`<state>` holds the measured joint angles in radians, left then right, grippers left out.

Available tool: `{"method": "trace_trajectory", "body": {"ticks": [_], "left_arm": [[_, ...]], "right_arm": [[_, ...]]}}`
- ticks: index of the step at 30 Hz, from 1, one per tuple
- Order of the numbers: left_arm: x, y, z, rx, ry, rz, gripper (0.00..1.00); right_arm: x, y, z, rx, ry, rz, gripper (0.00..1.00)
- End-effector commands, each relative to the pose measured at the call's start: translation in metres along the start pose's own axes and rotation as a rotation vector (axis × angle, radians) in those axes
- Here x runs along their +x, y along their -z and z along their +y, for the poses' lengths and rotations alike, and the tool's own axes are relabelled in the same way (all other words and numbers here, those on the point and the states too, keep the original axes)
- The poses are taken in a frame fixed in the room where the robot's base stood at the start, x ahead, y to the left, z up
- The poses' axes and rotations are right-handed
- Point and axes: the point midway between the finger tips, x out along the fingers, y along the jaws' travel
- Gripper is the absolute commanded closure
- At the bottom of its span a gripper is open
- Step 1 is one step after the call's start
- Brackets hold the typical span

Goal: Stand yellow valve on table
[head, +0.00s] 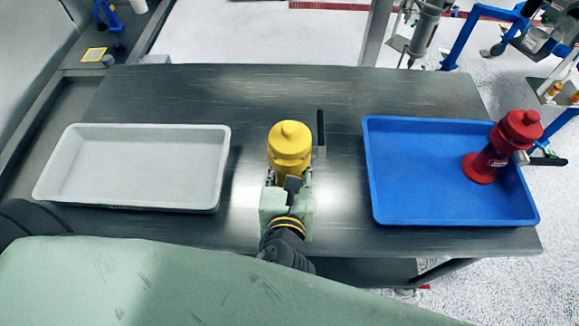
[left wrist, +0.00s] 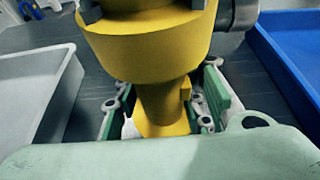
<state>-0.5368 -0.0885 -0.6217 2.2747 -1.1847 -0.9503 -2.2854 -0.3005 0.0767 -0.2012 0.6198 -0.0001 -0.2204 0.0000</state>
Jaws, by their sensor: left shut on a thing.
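The yellow valve (head: 290,147) is upright over the middle of the dark table (head: 270,90), between the two trays. A dark handle shows on its right side. My left gripper (head: 287,180) is shut on the valve from the near side. In the left wrist view the green fingers (left wrist: 165,105) stand on both sides of the narrow yellow body (left wrist: 150,60) below its wide top. The valve's base is mostly hidden, so I cannot tell whether it touches the table. My right gripper does not show.
A grey-white tray (head: 45,182) lies on the left of the table. A blue tray (head: 440,215) lies on the right, with a red valve (head: 505,145) standing in its right part. Bare table lies behind and between the trays.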

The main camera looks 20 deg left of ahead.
Motion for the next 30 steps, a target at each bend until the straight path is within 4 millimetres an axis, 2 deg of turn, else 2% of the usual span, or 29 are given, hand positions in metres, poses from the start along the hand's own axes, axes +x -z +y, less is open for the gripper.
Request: {"method": "trace_trajectory", "body": {"ticks": [12,13,20,30], "left_arm": [[0.003,0.004,0.000,-0.001,0.001,-0.006,1.00],[0.003,0.004,0.000,-0.002,0.001,-0.006,0.60],[0.003,0.005,0.000,-0.001,0.001,-0.003,0.41],[0.001,0.008,0.000,0.001,0.000,0.004,0.41]], "right_arm": [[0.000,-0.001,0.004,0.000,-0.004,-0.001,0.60],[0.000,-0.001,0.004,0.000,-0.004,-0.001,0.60],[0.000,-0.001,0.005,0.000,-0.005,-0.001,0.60],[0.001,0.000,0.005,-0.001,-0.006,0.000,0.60]]}}
